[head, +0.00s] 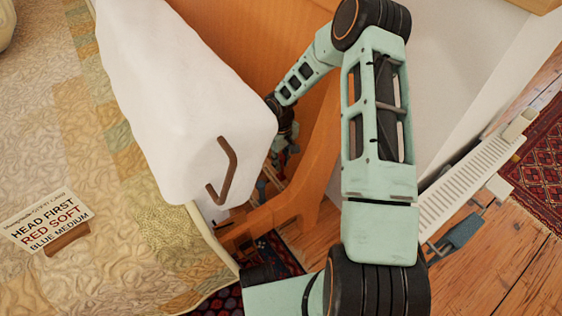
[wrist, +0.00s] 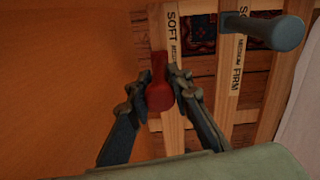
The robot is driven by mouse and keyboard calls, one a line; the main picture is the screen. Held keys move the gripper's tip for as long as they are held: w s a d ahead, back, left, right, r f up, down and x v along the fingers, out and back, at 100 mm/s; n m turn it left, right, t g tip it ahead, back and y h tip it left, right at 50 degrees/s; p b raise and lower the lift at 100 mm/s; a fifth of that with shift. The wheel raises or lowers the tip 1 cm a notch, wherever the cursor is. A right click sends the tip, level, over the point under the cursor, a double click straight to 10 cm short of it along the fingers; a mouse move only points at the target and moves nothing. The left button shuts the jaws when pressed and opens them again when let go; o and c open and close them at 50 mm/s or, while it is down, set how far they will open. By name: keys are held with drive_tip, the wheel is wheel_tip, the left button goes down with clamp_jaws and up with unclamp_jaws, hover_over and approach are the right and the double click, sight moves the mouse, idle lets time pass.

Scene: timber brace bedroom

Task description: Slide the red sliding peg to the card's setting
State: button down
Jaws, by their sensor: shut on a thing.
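The red peg (wrist: 159,92) sits on a pale wooden slat (wrist: 172,130) in the wrist view. My gripper (wrist: 160,80) is shut on it, one finger on each side. The slat reads SOFT at the top with smaller lettering below it; the peg is below both, and any lower mark is hidden. The blue peg (wrist: 265,30) is on a second slat (wrist: 227,80) to the right, marked MEDIUM and FIRM. The card (head: 50,220) lies on the quilt in the head view and reads HEAD FIRST, RED SOFT, BLUE MEDIUM. The head view shows my gripper only in part, deep beside the bed frame.
A wooden panel (head: 305,115) stands close to my gripper and fills the left of the wrist view. A white block-shaped piece with a brown handle (head: 230,170) stands left of it. The quilted bed (head: 110,120) is further left. A white radiator (head: 470,185) is at right.

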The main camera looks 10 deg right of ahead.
drive_tip(key=shift+s+d+p, duration=0.1)
drive_tip(key=shift+s+d, duration=0.25)
drive_tip(key=shift+s, duration=0.5)
drive_tip(key=shift+s+d+p, duration=0.1)
drive_tip(key=shift+s+d, duration=0.3)
drive_tip(key=shift+s, duration=0.45)
drive_tip(key=shift+s+d+p, duration=0.1)
drive_tip(key=shift+s+d, duration=0.25)
drive_tip(key=shift+s, duration=0.5)
drive_tip(key=c, duration=1.7)
unclamp_jaws()
drive_tip(key=shift+c, duration=0.2)
drive_tip(key=shift+r, duration=0.15)
wheel_tip(320, 180, up, 12)
drive_tip(key=shift+f, duration=0.15)
